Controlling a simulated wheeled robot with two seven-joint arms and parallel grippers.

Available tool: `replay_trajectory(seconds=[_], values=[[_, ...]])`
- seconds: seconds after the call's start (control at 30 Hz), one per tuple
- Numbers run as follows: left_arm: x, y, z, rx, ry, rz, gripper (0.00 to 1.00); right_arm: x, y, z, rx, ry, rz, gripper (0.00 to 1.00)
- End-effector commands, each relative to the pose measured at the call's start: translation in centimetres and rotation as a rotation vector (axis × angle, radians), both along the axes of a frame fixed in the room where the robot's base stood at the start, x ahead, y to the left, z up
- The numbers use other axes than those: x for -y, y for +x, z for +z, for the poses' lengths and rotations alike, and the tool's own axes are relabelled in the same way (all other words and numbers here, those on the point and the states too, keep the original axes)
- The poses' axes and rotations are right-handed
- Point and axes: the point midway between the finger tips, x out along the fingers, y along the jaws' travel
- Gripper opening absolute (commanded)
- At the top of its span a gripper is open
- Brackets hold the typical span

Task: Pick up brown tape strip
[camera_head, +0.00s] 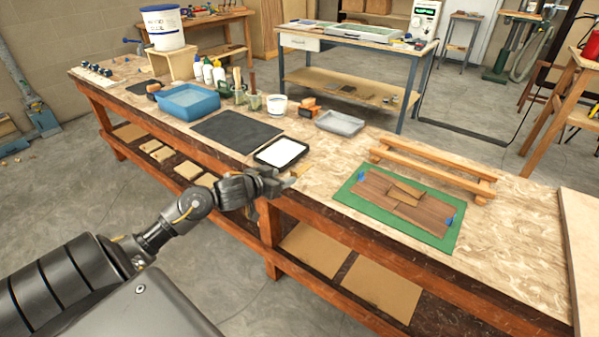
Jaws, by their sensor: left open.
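My left arm comes in from the lower left. Its gripper (284,183) is open at the bench's front edge, beside a black-rimmed tray with a white inside (281,152). A small tan-brown strip (302,170) lies on the bench just past the fingertips, partly hidden by the gripper; it looks like the brown tape strip, but it is too small to be sure. I cannot tell whether the fingers touch it. My right gripper is not in view.
A green mat (353,200) with brown wood veneer pieces (420,208) and blue tape bits lies to the right. Behind it stands a wooden rail frame (430,158). A grey tray (340,123), black mat (237,131) and blue tub (187,101) stand farther back.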

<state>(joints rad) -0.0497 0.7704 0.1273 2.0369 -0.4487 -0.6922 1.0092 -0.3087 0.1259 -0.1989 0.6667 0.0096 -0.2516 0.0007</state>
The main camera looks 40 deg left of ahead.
Motion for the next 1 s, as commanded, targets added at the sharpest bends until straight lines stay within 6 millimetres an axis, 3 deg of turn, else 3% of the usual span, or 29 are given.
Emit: replay_trajectory(seconds=[0.3, 0.63, 1.0], values=[[-0.1, 3.9, -1.8, 0.001, -0.001, 0.001, 0.51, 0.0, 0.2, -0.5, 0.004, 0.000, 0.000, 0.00], [-0.1, 4.5, -2.1, 0.000, 0.001, 0.000, 0.51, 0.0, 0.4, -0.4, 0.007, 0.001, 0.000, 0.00], [-0.2, 4.5, -2.1, 0.000, 0.000, 0.000, 0.04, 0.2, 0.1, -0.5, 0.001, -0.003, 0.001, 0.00]])
